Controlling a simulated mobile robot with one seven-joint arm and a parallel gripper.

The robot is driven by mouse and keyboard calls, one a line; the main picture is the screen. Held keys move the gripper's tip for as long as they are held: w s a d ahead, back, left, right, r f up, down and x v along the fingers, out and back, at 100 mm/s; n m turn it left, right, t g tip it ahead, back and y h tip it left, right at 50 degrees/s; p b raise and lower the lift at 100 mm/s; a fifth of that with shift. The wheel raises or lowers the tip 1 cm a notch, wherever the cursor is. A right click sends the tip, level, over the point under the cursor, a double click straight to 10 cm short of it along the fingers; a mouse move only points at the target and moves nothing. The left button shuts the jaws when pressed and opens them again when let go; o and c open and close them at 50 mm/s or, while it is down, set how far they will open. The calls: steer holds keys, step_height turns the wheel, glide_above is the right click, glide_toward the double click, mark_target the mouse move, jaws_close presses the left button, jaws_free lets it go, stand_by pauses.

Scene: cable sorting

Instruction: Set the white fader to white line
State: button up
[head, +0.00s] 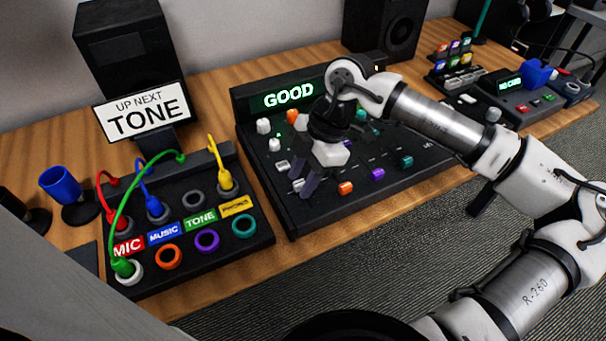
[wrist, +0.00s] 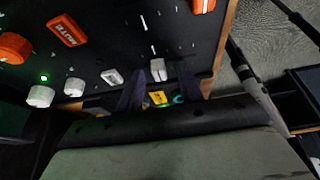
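The white fader (head: 298,185) is at the near left of the black mixer panel, beside my fingers in the head view. In the wrist view the white fader (wrist: 158,70) sits between my two dark fingertips, with small gaps appearing on both sides. My gripper (head: 309,184) points down at the panel and looks open around the fader; it also shows in the wrist view (wrist: 160,82). A short white line (wrist: 144,22) lies on the panel further along from the fader. I cannot tell for sure that it is the target line.
The mixer (head: 290,222) carries orange (head: 346,188), purple (head: 377,174) and teal (head: 406,162) faders to the right, and white knobs (head: 263,126) behind. Its display (head: 289,95) reads "GOOD". A patch box (head: 190,268) with plugged cables stands left.

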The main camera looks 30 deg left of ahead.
steer(key=v, duration=1.4)
steer(key=shift+f, duration=0.1)
